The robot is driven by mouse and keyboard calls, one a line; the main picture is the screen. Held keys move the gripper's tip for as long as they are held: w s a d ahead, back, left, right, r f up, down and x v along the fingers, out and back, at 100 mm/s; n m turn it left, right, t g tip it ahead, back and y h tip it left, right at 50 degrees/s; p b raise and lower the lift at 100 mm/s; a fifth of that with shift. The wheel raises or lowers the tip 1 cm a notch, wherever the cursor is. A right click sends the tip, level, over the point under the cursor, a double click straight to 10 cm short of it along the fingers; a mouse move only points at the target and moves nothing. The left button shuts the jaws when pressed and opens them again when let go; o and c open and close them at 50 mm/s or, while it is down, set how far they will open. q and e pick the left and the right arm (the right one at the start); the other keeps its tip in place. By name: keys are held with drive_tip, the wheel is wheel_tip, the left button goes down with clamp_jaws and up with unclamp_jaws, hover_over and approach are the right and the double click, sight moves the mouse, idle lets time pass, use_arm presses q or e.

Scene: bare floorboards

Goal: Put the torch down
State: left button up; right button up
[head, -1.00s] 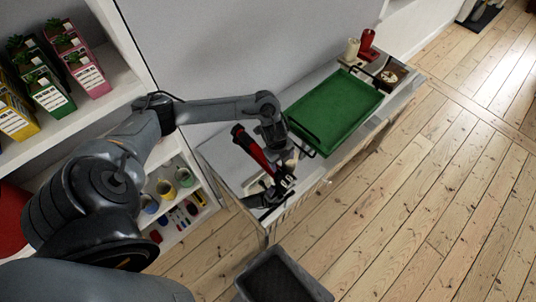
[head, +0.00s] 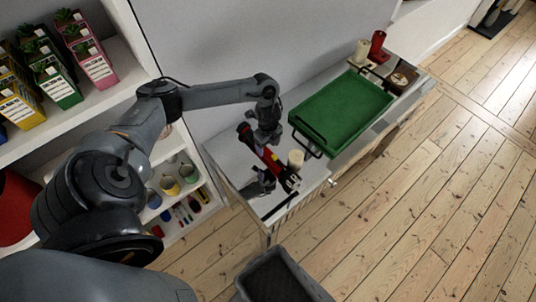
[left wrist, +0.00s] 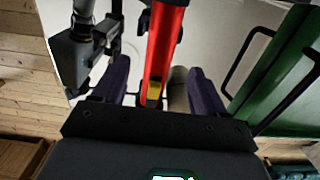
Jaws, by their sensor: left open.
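The torch (head: 270,156), red with a black end, appears to lie slantwise on the top of the white sideboard (head: 228,163). In the left wrist view the torch (left wrist: 164,45) runs between my fingers, with a yellow patch near its lower end. My left gripper (left wrist: 157,88) is open, with gaps between the torch and both dark fingers. In the head view my left gripper (head: 267,140) is over the torch and partly hidden by its own wrist. My right gripper is in neither view.
A cream cylinder (head: 296,158) stands close beside the torch. A dark grey object (head: 260,187) is on its other side. A green tray (head: 343,110) lies to the right. Shelves with plant boxes (head: 52,80) stand left. A grey bin (head: 275,280) is below.

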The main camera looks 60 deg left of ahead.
sight(268, 151)
use_arm(q)
drive_tip(key=shift+f, duration=2.45)
clamp_jaws()
